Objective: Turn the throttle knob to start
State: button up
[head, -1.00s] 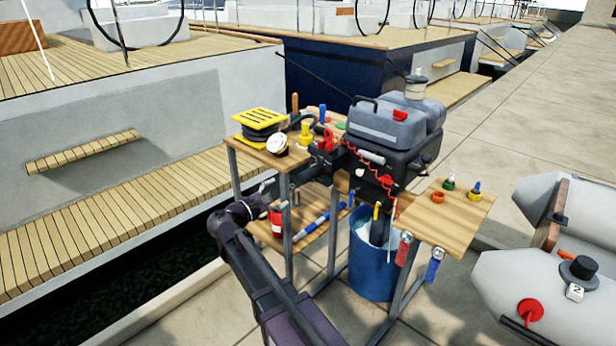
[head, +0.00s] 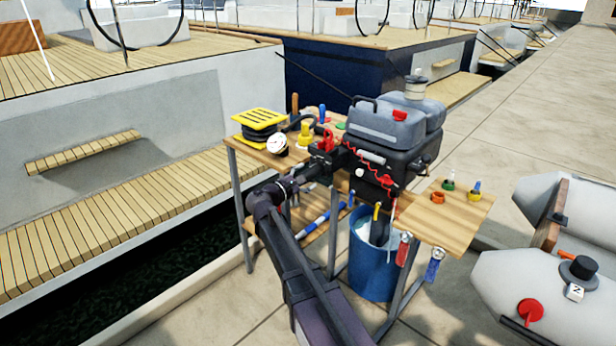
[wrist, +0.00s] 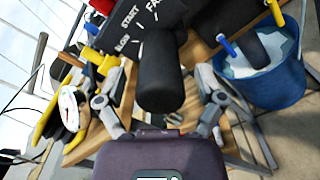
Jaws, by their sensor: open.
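The throttle knob (wrist: 160,82) is a black cylindrical grip, seen large in the middle of the wrist view. It sticks out from a black body (wrist: 155,20) with white marks and the words START and FA..., cut off at the top; another word beside START is hard to read. My gripper (wrist: 158,98) is open, with one finger on each side of the knob and visible gaps between. No contact shows. In the head view my gripper (head: 300,186) is at the front left of the outboard motor (head: 385,160), and the knob is too small to make out clearly.
A wooden bench holds a dial gauge (head: 277,146), a yellow-topped coil (head: 260,122) and tools left of the motor. A blue bucket (head: 368,265) stands below the motor. A small side table (head: 455,222) is at right, and an inflatable boat (head: 540,285) lies further right.

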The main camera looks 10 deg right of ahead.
jog(key=shift+w+d, duration=0.2)
jog(key=shift+d, duration=0.1)
jog(key=c, duration=1.2)
jog(key=shift+o, duration=0.2)
jog(key=shift+m, duration=0.3)
jog(key=m, duration=0.3)
jog(key=shift+m, duration=2.1)
